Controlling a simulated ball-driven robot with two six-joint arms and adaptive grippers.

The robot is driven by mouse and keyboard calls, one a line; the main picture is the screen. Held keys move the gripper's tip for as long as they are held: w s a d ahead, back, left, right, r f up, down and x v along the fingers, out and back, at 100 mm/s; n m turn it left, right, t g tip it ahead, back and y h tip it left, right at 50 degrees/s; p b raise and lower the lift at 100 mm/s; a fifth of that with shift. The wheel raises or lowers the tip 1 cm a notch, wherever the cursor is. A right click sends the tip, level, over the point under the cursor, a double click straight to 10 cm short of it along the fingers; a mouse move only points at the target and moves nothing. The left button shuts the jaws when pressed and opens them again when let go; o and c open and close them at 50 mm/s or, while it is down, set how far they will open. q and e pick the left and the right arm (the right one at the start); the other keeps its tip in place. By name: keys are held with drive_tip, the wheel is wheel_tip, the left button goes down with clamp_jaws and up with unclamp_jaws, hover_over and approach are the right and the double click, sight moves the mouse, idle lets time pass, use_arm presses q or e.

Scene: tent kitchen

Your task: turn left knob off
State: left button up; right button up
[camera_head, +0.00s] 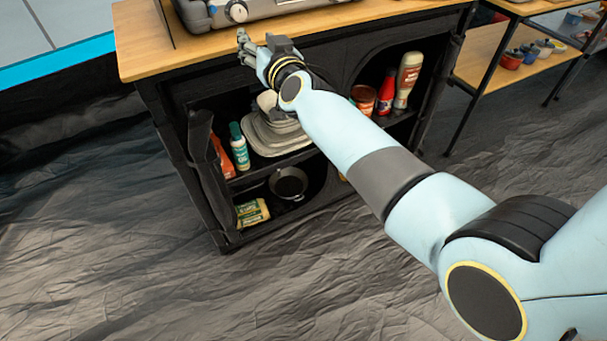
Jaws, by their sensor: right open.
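A grey camping stove (268,8) stands on the wooden counter at the top of the view, cut off by the frame's upper edge. Its left knob (236,11) is a round white dial on the stove's front, near its left end. My right gripper (242,44) is open and empty. It appears just below the left knob in the picture, over the counter's front edge, and looks apart from the knob. How the knob is turned is too small to tell. My left gripper is not in view.
The wooden counter (143,40) tops a black cabinet with open shelves, holding bottles, trays and a black pan (288,183). A wooden shelf unit (487,55) with small cups stands at the right. Dark wrinkled floor (130,270) lies clear in front.

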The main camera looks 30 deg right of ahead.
drive_tip(key=s+f+g, duration=0.2)
drive_tip(key=s+f, duration=0.2)
drive_tip(key=f, duration=0.4)
drive_tip(key=s+d+f+g, duration=0.1)
drive_tip(key=s+f+g, duration=0.1)
drive_tip(key=s+f, duration=0.3)
drive_tip(key=s+f+n+g, duration=0.1)
drive_tip(key=s+f, duration=0.3)
drive_tip(key=f, duration=0.8)
drive_tip(key=shift+s+d+g+y+b, duration=0.2)
drive_tip(key=shift+d+g+y+b, duration=0.1)
drive_tip(key=shift+g+y+b, duration=0.1)
drive_tip(key=s+d+f+g, duration=0.3)
drive_tip(key=s+f, duration=0.4)
drive_tip(key=s, duration=0.9)
drive_tip(key=s+d+f+g, duration=0.3)
drive_tip(key=s+f, duration=0.5)
drive_tip(key=s, duration=0.9)
drive_tip(key=s+d+f+n+g+h, duration=0.1)
drive_tip(key=s+d+f+g, duration=0.2)
drive_tip(key=s, duration=1.3)
wheel_tip(320, 180, down, 5)
drive_tip(key=shift+s+d+f+g, duration=0.15)
drive_tip(key=shift+s+g, duration=0.1)
drive_tip(key=shift+g, duration=0.85)
